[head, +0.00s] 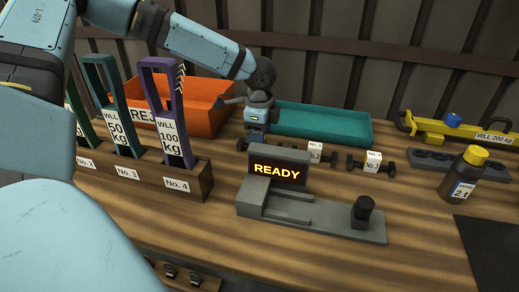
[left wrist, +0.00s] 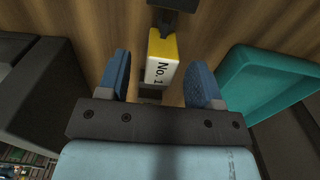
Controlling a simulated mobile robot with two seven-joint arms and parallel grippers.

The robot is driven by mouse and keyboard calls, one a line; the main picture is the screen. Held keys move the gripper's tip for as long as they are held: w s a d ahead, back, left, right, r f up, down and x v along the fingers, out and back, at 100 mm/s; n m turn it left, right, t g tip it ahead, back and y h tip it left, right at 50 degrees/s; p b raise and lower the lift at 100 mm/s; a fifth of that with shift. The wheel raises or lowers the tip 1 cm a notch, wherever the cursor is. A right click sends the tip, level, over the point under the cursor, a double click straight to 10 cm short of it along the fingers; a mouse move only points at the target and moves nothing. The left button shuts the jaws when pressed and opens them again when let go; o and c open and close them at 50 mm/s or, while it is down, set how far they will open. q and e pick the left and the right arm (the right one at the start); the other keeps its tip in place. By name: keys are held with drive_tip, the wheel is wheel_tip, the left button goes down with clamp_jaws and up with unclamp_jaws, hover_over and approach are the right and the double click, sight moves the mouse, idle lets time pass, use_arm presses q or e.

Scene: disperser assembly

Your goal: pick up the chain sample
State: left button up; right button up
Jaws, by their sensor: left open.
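A sample with a white block marked "No. 1" and a yellow top (left wrist: 162,62) shows in the left wrist view, with dark parts at its ends. My left gripper (left wrist: 163,85) is open, with one blue finger on each side of this block; I cannot tell whether they touch it. Two similar dark samples with white tags, No. 2 (head: 315,152) and No. 3 (head: 373,161), lie to the right. My right gripper is not in view.
A grey device with a "READY" display (head: 277,171) stands in front of the gripper. An orange bin (head: 205,93) and a teal tray (head: 325,122) stand behind. A rack (head: 190,186) of tagged slings is left; a dark bottle (head: 464,180) and yellow bar (head: 450,128) are right.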

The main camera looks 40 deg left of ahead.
use_arm(q)
drive_tip(key=shift+f, duration=0.8)
drive_tip(key=shift+r, duration=0.1)
drive_tip(key=shift+c, duration=0.4)
clamp_jaws()
